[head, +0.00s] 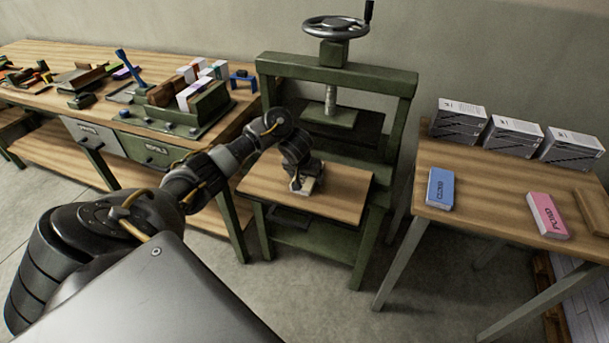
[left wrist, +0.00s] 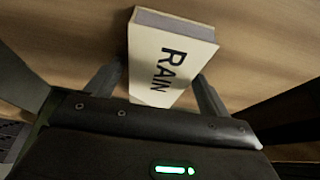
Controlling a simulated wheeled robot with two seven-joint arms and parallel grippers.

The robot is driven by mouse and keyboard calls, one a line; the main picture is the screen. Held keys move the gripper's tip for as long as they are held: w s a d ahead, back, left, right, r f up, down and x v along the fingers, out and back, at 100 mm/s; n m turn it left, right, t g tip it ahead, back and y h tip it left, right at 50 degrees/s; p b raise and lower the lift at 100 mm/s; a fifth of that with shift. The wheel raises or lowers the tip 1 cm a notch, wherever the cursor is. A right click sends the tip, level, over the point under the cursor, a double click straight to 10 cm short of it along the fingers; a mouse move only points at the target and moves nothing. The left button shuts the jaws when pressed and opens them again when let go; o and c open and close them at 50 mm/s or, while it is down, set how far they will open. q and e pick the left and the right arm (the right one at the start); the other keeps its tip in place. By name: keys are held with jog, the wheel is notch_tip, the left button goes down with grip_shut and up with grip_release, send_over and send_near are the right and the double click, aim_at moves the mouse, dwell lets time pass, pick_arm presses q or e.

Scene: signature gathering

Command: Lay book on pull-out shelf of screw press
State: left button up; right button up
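The white book (left wrist: 165,60) marked RAIN lies on the wooden pull-out shelf (head: 335,190) of the green screw press (head: 335,75). In the head view only a small pale part of the book (head: 305,186) shows under my gripper. My left gripper (head: 301,182) points down over the shelf. In the left wrist view its two fingers (left wrist: 160,75) stand either side of the book, with a narrow gap at each side, so it looks open. Whether the book rests fully flat is hard to tell. My right gripper is not in view.
A right table (head: 480,178) holds a blue book (head: 440,188), a pink book (head: 547,215) and white boxes (head: 513,136). A left bench (head: 75,97) carries tools and several books. The press posts and platen (head: 330,116) stand close behind my gripper. The shelf's right side is clear.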

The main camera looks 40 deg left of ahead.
pick_arm(q)
jog(key=shift+o, duration=0.2)
jog(key=shift+r, duration=0.15)
jog(key=p+v, duration=0.9)
jog(key=v, duration=0.3)
jog(key=shift+d, duration=0.2)
